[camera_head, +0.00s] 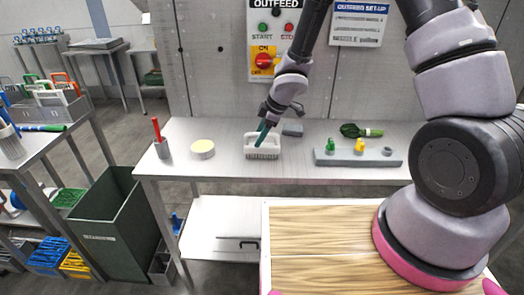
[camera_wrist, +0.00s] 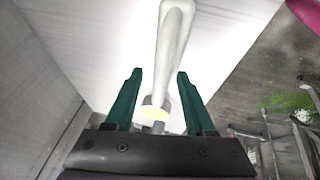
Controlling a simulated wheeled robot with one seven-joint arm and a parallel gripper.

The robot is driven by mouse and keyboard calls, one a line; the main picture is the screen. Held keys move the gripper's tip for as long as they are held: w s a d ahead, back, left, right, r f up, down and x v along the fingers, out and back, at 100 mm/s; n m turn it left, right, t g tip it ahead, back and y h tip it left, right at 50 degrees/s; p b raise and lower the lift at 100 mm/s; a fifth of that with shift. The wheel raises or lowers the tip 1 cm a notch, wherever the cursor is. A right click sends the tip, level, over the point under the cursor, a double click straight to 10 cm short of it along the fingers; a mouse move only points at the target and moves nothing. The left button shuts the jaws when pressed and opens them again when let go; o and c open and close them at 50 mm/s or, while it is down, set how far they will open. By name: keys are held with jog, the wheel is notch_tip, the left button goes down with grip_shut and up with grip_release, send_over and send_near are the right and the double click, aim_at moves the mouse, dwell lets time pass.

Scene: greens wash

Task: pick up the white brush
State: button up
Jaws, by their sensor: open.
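The white brush (camera_head: 270,153) stands bristles down on the grey metal table, left of its middle, with its raised loop handle on top. My gripper (camera_head: 262,133) is at the brush, its green fingers pointing down over the handle and hiding part of it. In the wrist view the pale brush handle (camera_wrist: 174,38) runs lengthwise into the space between the two green fingertips of my gripper (camera_wrist: 159,72). The fingers are apart, with a gap visible on each side of the handle.
A round yellow-topped tub (camera_head: 202,148) and a grey cup with a red-handled tool (camera_head: 162,148) stand left of the brush. A grey block (camera_head: 292,130) lies behind it. A grey holder (camera_head: 340,158) with small fittings and a leafy green bunch (camera_head: 360,131) are to the right.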

grip_shut()
dwell(1.5)
